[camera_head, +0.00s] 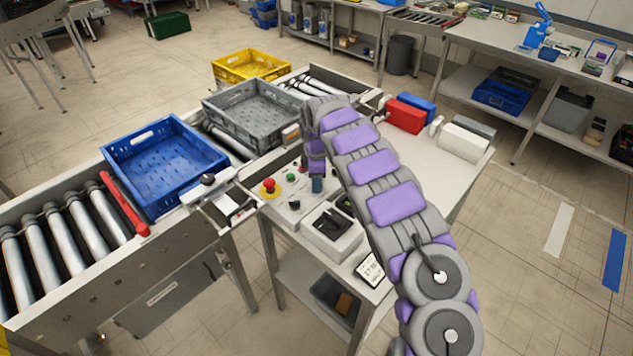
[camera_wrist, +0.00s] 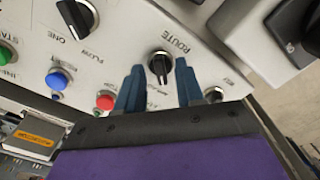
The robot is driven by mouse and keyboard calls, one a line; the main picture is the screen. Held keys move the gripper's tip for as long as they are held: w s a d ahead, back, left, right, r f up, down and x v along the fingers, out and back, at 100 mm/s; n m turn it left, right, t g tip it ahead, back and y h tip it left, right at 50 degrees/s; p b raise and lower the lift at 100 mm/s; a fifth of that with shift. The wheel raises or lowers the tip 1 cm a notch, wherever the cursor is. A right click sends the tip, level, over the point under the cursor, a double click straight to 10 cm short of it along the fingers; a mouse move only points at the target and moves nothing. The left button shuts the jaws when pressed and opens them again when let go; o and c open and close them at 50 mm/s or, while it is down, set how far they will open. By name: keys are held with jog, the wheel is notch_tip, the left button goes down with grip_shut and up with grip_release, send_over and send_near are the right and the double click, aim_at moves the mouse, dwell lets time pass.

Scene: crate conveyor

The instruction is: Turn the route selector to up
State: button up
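The route selector (camera_wrist: 160,64) is a small black rotary knob on a light control panel (camera_wrist: 120,60), beside the printed word ROUTE, in the wrist view. Its grip bar runs roughly up and down in that picture. My gripper (camera_wrist: 159,72) is open, with one blue fingertip on each side of the knob in the picture. I see gaps between the knob and both fingertips. I cannot tell how far down beside the knob they reach. In the head view my gripper (camera_head: 317,184) points down over the panel, and my arm and gripper hide the selector.
A FLOW knob (camera_wrist: 77,17), a blue RESET button (camera_wrist: 56,80), a red button (camera_wrist: 105,101) and a green button (camera_wrist: 6,55) are nearby. A red emergency knob (camera_head: 269,186) stands at the panel's left. A blue crate (camera_head: 165,160) and a grey crate (camera_head: 250,112) sit on the conveyor.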

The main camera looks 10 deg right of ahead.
jog(key=shift+c, duration=0.4)
grip_shut()
